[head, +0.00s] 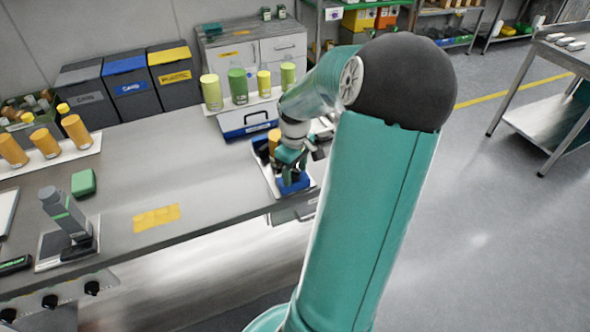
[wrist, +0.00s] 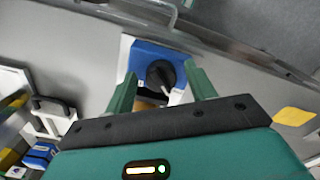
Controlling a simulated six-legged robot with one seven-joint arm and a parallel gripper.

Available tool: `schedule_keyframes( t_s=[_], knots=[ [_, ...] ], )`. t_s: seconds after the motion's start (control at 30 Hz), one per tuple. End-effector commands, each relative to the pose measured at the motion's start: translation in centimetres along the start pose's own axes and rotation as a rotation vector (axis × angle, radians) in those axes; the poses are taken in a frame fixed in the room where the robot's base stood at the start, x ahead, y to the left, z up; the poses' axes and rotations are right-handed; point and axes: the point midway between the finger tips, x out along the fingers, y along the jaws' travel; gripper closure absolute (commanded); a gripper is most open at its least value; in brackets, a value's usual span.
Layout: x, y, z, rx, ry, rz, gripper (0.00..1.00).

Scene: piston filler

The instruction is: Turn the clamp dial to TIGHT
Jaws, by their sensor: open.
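The clamp dial (wrist: 161,77) looks like a round black knob with a pale pointer, set on a blue block (wrist: 150,55). In the wrist view the pointer slants toward the lower right; no TIGHT marking is legible. My gripper (wrist: 160,72) is open, its two green fingers on either side of the dial, with gaps visible. I cannot tell how far above it the fingertips are. In the head view my gripper (head: 291,160) is over the blue fixture (head: 293,186) at the bench's front edge, and the dial is hidden there.
An orange bottle (head: 274,139) stands just behind my gripper. A grey device (head: 66,212) and black knobs (head: 92,288) are at left. The bench around the yellow patch (head: 157,218) is clear.

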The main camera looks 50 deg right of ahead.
Motion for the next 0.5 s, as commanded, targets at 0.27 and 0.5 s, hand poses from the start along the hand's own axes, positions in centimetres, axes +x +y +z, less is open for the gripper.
schedule_keyframes(
  t_s=[0.27, 0.5],
  knots=[
    [0.05, -0.01, -0.01, 0.0, 0.0, 0.0, 0.51],
    [0.04, 0.0, 0.0, 0.0, 0.0, 0.0, 0.9]
  ],
)
